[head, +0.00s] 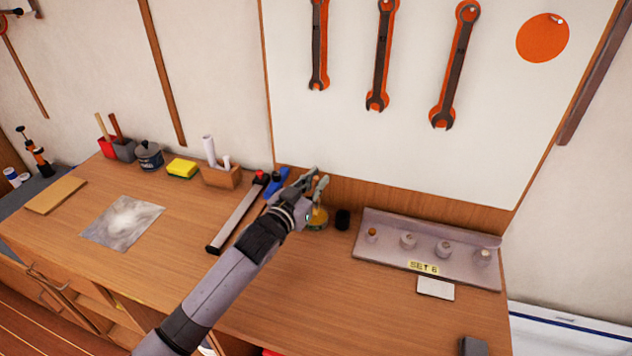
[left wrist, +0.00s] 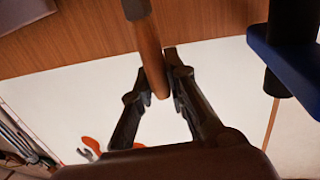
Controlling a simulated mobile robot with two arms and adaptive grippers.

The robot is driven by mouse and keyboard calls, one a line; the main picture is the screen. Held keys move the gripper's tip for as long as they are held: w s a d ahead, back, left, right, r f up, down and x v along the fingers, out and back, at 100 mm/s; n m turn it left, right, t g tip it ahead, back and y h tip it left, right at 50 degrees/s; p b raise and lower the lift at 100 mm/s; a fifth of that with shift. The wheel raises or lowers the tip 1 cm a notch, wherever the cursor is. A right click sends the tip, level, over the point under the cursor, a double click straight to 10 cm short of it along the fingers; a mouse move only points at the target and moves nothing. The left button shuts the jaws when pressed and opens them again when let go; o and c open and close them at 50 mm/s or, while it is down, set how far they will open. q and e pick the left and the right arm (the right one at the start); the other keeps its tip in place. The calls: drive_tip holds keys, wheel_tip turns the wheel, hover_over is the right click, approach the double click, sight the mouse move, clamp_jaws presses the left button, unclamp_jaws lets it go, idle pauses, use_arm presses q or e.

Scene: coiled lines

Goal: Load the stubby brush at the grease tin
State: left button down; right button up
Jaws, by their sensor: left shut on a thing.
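My left gripper (head: 319,181) is over the back of the bench, below the wrench board. In the left wrist view its fingers (left wrist: 164,78) are shut on the wooden handle of the stubby brush (left wrist: 149,45). The brush's dark collar shows at the top edge of that view, and its bristle end is out of frame. In the head view the gripper hides most or all of the brush. A small amber-coloured round container (head: 318,219), perhaps the grease tin, stands just below the gripper, partly covered by it. I cannot tell whether brush and container touch. My right gripper is not in view.
A black cylinder (head: 342,219) stands right of the container. A grey rack (head: 385,251) with several small knobs is further right. The front right bench is mostly clear.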

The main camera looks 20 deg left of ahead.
use_arm(q)
drive_tip(key=shift+r+p, duration=2.35)
drive_tip(key=shift+r, duration=0.4)
drive_tip(key=shift+f, duration=0.1)
